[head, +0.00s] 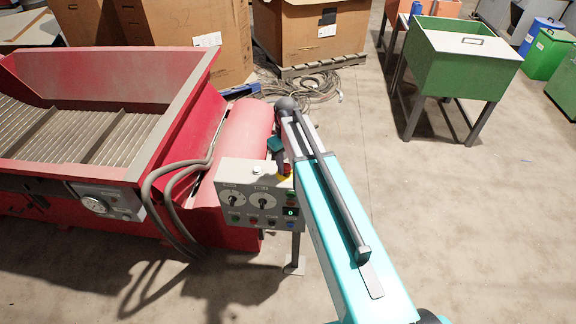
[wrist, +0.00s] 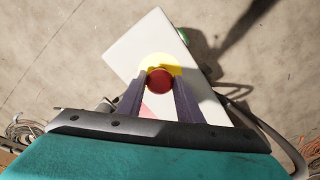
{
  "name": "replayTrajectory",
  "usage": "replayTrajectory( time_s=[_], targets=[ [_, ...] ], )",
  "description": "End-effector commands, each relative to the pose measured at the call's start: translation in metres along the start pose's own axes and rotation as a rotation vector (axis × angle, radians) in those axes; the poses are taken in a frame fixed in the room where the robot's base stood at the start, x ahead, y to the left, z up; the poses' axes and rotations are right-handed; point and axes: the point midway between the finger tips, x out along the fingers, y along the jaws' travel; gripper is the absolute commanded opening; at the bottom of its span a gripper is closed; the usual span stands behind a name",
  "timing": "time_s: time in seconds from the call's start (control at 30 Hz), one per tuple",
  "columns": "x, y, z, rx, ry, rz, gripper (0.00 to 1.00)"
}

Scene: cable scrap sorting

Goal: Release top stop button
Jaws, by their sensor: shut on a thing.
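The top stop button (wrist: 159,80) is a red round knob on a yellow disc (wrist: 160,62), on the top face of the grey control box (wrist: 135,45). My gripper (wrist: 159,88) is at the button in the wrist view, with one finger on each side, shut on it. In the head view the control box (head: 240,200) stands on a post beside the red machine. My gripper (head: 281,160) is above its top right corner there. A bit of yellow shows below the fingers; the button itself is mostly hidden by my gripper and arm.
A green bin (head: 460,65) stands at the back right.

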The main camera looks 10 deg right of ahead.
Motion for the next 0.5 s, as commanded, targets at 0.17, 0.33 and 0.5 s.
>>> replayTrajectory(
  time_s=[0.17, 0.33, 0.5],
  targets=[
    [-0.0036, -0.0007, -0.0018, -0.001, 0.006, 0.0, 0.48],
    [-0.0028, -0.0004, -0.0015, -0.001, 0.005, 0.001, 0.52],
    [-0.0026, -0.0003, -0.0013, -0.001, 0.004, 0.001, 0.52]
  ],
)
